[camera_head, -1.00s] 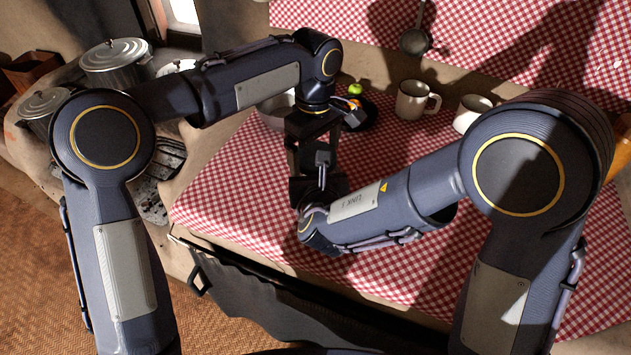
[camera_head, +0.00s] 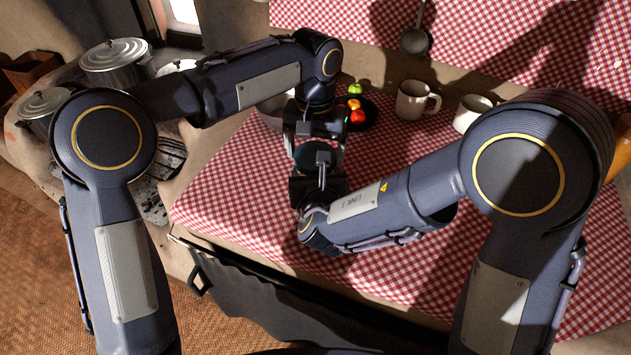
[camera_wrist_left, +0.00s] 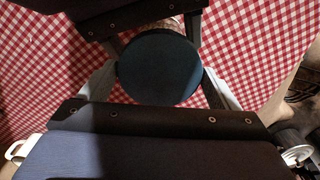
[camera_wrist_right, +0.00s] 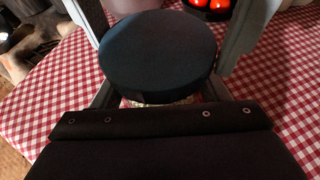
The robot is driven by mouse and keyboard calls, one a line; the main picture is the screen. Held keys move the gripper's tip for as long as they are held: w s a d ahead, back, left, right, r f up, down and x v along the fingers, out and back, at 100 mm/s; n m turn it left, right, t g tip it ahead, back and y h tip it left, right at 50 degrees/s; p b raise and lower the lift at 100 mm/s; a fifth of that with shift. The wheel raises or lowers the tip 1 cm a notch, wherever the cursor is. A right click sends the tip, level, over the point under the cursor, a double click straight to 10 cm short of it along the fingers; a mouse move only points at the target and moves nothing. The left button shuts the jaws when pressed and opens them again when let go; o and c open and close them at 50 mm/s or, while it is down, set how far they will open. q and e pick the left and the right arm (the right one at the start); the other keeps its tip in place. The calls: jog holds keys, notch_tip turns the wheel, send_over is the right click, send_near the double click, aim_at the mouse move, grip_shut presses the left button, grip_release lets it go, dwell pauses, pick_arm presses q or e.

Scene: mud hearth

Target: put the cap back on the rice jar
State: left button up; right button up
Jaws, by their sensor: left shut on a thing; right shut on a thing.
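The cap is a dark teal disc, seen in the left wrist view (camera_wrist_left: 159,66) and the right wrist view (camera_wrist_right: 157,55). My left gripper (camera_head: 318,148) reaches down from above, shut on the cap's edge. The cap sits over the top of the rice jar (camera_wrist_right: 160,102); only a pale strip of the jar shows beneath it. My right gripper (camera_wrist_right: 160,92) is shut on the jar below the cap, low over the table. The grippers hide most of the jar in the head view. I cannot tell whether the cap is fully seated.
A dark plate with red, orange and green fruit (camera_head: 357,116) stands just behind the grippers, beside a metal bowl (camera_head: 272,112). Two mugs (camera_head: 412,103) (camera_head: 470,113) are farther right. Lidded pots (camera_head: 115,62) stand at the left. The checked cloth (camera_head: 240,190) is clear at front left.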

pick_arm(q)
jog(key=m, duration=0.4)
jog(key=o, duration=1)
jog(key=shift+c, duration=0.2)
jog(key=shift+d, duration=0.1)
jog(key=shift+r, duration=2.25)
